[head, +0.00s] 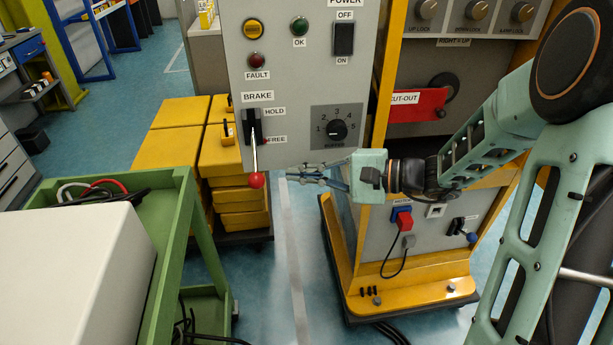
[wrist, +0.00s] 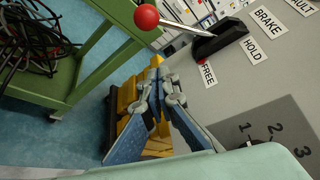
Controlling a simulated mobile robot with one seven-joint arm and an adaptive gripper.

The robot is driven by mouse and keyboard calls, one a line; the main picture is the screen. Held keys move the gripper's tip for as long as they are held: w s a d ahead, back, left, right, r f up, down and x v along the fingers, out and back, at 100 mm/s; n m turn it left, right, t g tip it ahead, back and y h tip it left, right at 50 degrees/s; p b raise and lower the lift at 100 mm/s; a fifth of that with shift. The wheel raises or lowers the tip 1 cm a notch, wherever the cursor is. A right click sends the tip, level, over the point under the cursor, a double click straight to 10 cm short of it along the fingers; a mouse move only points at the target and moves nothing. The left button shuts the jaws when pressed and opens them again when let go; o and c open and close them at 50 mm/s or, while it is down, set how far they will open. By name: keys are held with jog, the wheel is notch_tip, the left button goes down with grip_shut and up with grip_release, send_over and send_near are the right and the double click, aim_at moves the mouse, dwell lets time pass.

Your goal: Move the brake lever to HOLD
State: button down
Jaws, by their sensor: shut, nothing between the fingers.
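The brake lever is a thin metal rod with a red ball knob (head: 257,180), set in a black slotted mount (head: 251,125) on the grey control panel (head: 290,90). The rod hangs down, on the FREE side, below the HOLD label (head: 275,111). In the wrist view the red knob (wrist: 146,17) is at the top, with the rod running right to its mount (wrist: 219,38). My gripper (head: 291,174) is shut and empty, just right of the knob and apart from it. Its closed fingers show in the wrist view (wrist: 155,68), below the knob.
A rotary dial (head: 337,129) sits on the panel right of the lever, and a power switch (head: 344,39) above. A green cart (head: 178,200) with a white box (head: 80,270) stands at the left. Yellow crates (head: 235,185) stand behind the panel's lower edge.

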jog(key=b+x, duration=0.1)
jog(key=x, duration=0.5)
jog(key=shift+s+d+r+b, duration=0.1)
jog(key=shift+s+r, duration=0.2)
jog(key=shift+s, duration=0.35)
jog(key=shift+s+d+r+b, duration=0.15)
jog(key=shift+s+r, duration=0.15)
jog(key=shift+s, duration=0.3)
jog(key=shift+s+a+r+b, duration=0.1)
jog(key=shift+s+r, duration=0.15)
jog(key=shift+s, duration=0.4)
jog(key=shift+r+p, duration=0.15)
jog(key=shift+p, duration=0.15)
jog(key=r+m+p, duration=0.1)
jog(key=p, duration=0.2)
jog(key=s+r+m+g+h+p, duration=0.1)
jog(key=r+p, duration=0.1)
jog(key=p, duration=0.2)
jog(key=shift+s+d, duration=0.15)
jog(key=shift+d, duration=0.05)
notch_tip(320, 180, up, 7)
jog(key=m+g+h+p, duration=0.2)
jog(key=m+g+p, duration=0.3)
jog(key=p, duration=1.4)
send_over(255, 170)
jog(key=d, duration=0.3)
jog(key=shift+s+d, duration=0.1)
jog(key=shift+s, duration=0.2)
jog(key=shift+r, duration=0.15)
